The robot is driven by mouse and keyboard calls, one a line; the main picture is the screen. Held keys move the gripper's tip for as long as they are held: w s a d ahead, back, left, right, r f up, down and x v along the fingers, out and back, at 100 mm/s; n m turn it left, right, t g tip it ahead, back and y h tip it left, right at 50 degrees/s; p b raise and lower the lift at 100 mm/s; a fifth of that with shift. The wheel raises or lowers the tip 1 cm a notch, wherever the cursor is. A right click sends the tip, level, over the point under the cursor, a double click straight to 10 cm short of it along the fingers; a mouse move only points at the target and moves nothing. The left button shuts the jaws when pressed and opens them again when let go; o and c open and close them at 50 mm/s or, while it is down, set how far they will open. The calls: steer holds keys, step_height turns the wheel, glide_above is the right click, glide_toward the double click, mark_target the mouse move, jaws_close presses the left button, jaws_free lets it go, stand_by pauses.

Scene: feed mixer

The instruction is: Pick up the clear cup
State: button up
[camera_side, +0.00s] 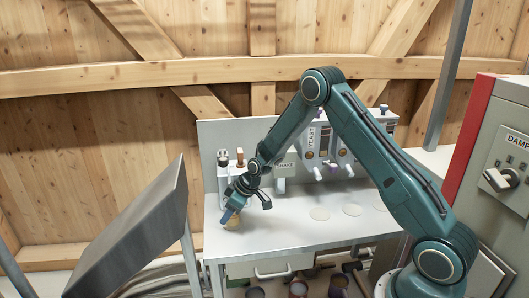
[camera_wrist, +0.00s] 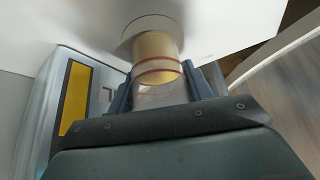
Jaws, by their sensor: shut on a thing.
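The clear cup (camera_wrist: 160,72) is between the two fingers of my gripper (camera_wrist: 165,92) in the wrist view. The cup has a reddish band, and yellowish contents show through its far part. My gripper is shut on it, with one finger on each side. In the side view my gripper (camera_side: 230,214) points down at the left end of the white bench, and the cup there is small and mostly hidden by the fingers. I cannot tell whether the cup touches the bench.
The white bench (camera_side: 290,232) has several pale round discs (camera_side: 319,214) to the right of my gripper. Dispensers with labels (camera_side: 318,142) stand at the back. A grey slanted panel (camera_side: 130,235) is at the left. A grey cabinet (camera_side: 505,150) is at the right.

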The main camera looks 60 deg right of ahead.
steer(key=shift+r, duration=0.45)
step_height(320, 180, up, 2)
steer(key=shift+r, duration=0.1)
steer(key=s+d, duration=0.2)
steer(key=s, duration=0.3)
steer(key=s+d, duration=0.2)
steer(key=s, duration=0.4)
steer(key=s+d, duration=0.3)
steer(key=s, duration=0.2)
steer(key=shift+s, duration=0.35)
